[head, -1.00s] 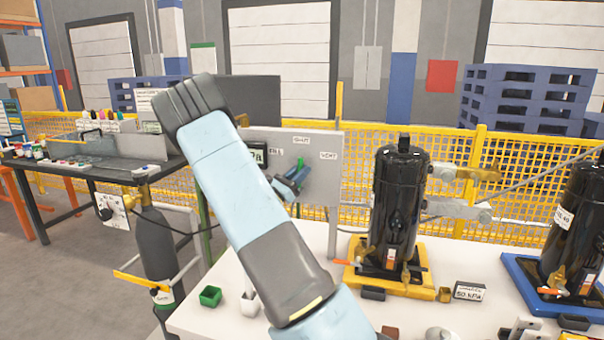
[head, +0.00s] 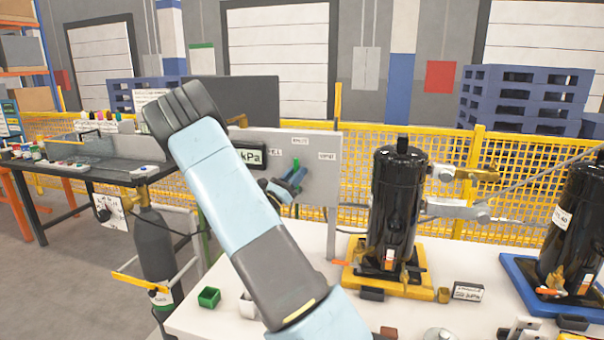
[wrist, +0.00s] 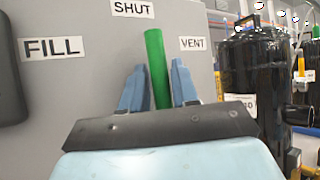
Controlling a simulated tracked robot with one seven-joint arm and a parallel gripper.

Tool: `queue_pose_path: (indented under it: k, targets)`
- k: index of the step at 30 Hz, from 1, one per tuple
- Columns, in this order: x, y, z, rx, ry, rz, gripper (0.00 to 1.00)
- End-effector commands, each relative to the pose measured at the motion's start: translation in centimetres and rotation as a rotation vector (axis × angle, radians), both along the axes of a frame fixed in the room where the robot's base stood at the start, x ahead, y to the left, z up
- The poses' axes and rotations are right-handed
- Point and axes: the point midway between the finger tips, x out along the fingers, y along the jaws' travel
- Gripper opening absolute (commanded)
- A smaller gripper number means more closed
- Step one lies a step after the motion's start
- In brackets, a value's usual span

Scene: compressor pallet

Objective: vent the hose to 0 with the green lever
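The green lever (wrist: 157,65) stands nearly upright on a grey panel (wrist: 85,80), leaning slightly left, below the SHUT label (wrist: 132,8). The FILL label (wrist: 53,47) is to its left and the VENT label (wrist: 193,43) to its right. My gripper (wrist: 159,85) has one blue finger on each side of the lever, very close to it. Whether the fingers press on it is unclear. In the head view the lever (head: 297,164) shows as a small green tip beside my gripper (head: 290,180). A kPa display (head: 248,157) is partly hidden by my arm, its number covered.
A black compressor (head: 397,205) on a yellow base stands right of the panel, and another (head: 575,225) on a blue base farther right. A grey cylinder (head: 157,250) stands left of the white table (head: 215,325). A green bin (head: 208,297) is near the table's left edge.

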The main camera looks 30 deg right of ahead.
Motion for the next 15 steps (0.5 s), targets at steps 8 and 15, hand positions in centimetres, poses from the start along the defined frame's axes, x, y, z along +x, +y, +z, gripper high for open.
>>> queue_pose_path:
  k: [8, 15]
  targets:
    - [-0.1, 1.4, -0.9, -0.001, 0.0, 0.001, 0.29]
    - [-0.7, 5.1, -3.5, -0.001, 0.002, 0.002, 0.29]
